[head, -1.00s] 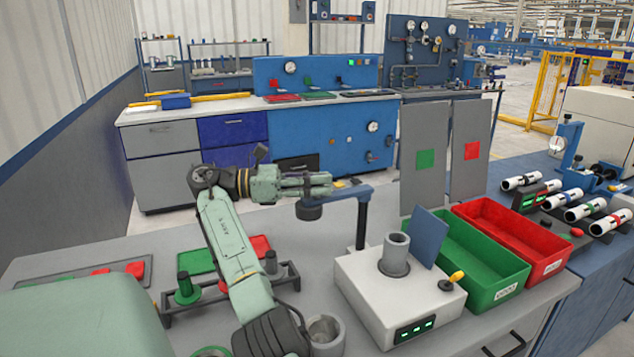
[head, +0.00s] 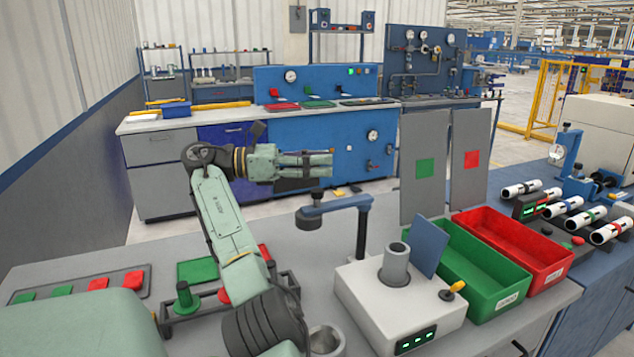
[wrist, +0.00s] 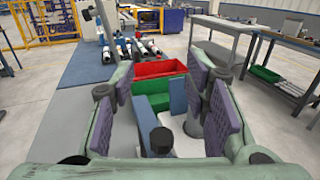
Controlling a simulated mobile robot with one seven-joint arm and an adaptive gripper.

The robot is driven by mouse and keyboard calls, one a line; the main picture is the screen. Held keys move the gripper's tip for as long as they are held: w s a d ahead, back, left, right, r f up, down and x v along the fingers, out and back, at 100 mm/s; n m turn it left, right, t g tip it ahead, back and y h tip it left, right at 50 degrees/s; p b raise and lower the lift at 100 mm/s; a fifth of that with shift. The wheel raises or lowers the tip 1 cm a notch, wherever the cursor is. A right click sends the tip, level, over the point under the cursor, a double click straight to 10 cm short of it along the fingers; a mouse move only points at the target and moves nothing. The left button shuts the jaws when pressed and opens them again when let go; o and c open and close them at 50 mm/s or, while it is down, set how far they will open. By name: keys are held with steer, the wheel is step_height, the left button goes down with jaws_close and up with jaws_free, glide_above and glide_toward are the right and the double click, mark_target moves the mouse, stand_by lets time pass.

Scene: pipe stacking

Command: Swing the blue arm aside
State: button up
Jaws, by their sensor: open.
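The blue arm (head: 336,207) stands out from a dark post (head: 361,235) behind the pale box (head: 400,305). It points left and carries a dark round head (head: 308,218) at its free end. The head sits left of the grey tube (head: 396,258) on the box, not above it. My gripper (head: 330,165) is open and empty, above and behind the blue arm, apart from it in the head view. In the wrist view the padded fingers (wrist: 170,85) are spread, with a dark knob (wrist: 162,138) and blue parts showing low between them.
A green bin (head: 480,290) and a red bin (head: 515,245) lie right of the box. A dark rack (head: 235,310) with spools stands left. Two grey panels (head: 424,190) rise behind the bins.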

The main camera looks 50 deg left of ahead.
steer(key=shift+r, duration=1.55)
steer(key=shift+f, duration=0.1)
